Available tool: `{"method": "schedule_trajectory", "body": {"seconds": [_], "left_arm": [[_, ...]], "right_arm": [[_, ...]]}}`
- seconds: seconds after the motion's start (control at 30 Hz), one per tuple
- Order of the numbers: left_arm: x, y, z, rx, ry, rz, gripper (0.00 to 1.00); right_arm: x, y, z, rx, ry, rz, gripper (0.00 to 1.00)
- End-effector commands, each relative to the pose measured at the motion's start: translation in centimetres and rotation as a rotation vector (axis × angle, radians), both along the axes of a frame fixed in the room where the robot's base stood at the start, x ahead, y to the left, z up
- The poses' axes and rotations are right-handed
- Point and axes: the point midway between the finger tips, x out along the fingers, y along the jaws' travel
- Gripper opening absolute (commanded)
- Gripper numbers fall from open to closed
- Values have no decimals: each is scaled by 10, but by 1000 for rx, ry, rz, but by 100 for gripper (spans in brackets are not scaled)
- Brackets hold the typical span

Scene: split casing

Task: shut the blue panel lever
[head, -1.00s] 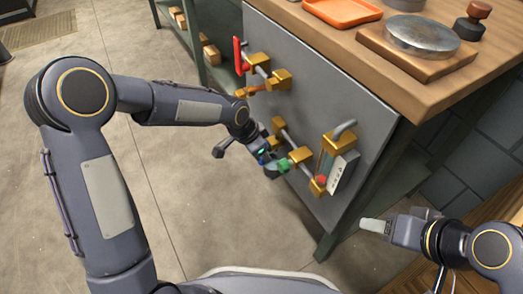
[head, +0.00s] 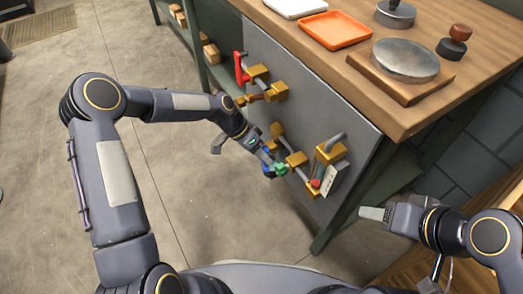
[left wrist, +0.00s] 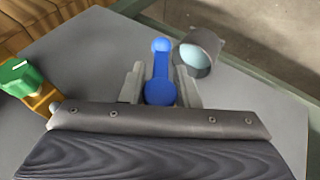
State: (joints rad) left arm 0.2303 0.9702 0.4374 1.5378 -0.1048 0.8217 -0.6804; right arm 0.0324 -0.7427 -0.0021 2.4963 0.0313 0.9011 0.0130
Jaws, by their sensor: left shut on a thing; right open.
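The blue panel lever (left wrist: 160,70) lies between the two fingers of my left gripper (left wrist: 160,88) in the left wrist view. Its round hub is nearer the gripper and its small ball end points up the picture. My left gripper (head: 267,163) is shut on it, low on the grey panel (head: 310,100). In the head view only small bits of blue (head: 268,174) show beside the fingers. A green knob (head: 280,169) sits just beside them; it also shows in the left wrist view (left wrist: 20,77). My right gripper (head: 376,214) is open and empty, right of the panel.
The panel also carries a red lever (head: 240,68), an orange-brown handle (head: 252,98), brass blocks with grey pipes, and a white box (head: 335,180). A wooden worktop (head: 440,95) above holds an orange tray (head: 336,30) and metal weights. The floor in front is clear.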

Motion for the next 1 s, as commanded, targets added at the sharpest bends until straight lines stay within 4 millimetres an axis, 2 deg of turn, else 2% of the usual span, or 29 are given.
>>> {"method": "schedule_trajectory", "body": {"seconds": [0.3,0.77,0.8,0.87,1.0], "left_arm": [[0,0,1,-67,93,1,0],[-1,-1,1,-76,106,-1,0],[-1,0,1,-76,106,0,30],[-1,0,1,-76,106,0,36],[-1,0,1,-76,106,0,36]], "right_arm": [[0,0,5,0,0,0,52],[0,0,5,0,0,0,52],[0,0,5,0,0,0,52],[0,0,5,0,0,0,52],[0,0,5,0,0,0,52]]}}
